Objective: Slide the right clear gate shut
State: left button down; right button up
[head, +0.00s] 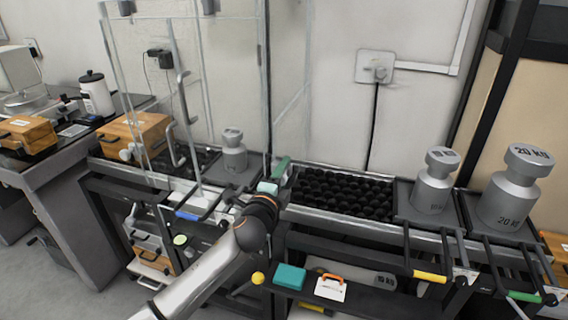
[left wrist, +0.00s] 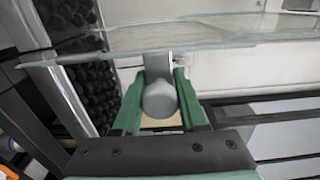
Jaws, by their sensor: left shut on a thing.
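The right clear gate (head: 292,70) is a see-through panel with a pale frame, standing over the roller conveyor in the head view. Its glassy edge crosses the top of the left wrist view (left wrist: 225,30). My left gripper (head: 275,177) is at the gate's lower part, beside the rollers. In the left wrist view, its green fingers (left wrist: 160,95) are closed around a grey rounded handle (left wrist: 160,102) at the panel. The handle is hidden by the gripper in the head view. My right gripper is not in view.
Black rollers (head: 345,192) lie right of the gripper. Two large grey weights (head: 434,182) (head: 513,190) stand farther right. A smaller weight (head: 234,155) stands to the left, behind another clear panel (head: 150,90). A wooden box (head: 135,130) sits at the left end.

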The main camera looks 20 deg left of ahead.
pick_arm(q)
notch_tip(320, 180, down, 4)
jog(key=shift+r+b, duration=0.25)
jog(key=shift+b, duration=0.55)
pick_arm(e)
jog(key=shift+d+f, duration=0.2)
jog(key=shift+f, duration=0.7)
pick_arm(q)
jog(key=shift+f, duration=0.1)
jog(key=shift+c, duration=2.4)
grip_release()
jog(key=shift+s, duration=0.1)
jog(key=shift+s, duration=0.2)
jog(key=s+p, duration=0.1)
jog(key=s, duration=1.1)
jog(key=shift+a, duration=0.2)
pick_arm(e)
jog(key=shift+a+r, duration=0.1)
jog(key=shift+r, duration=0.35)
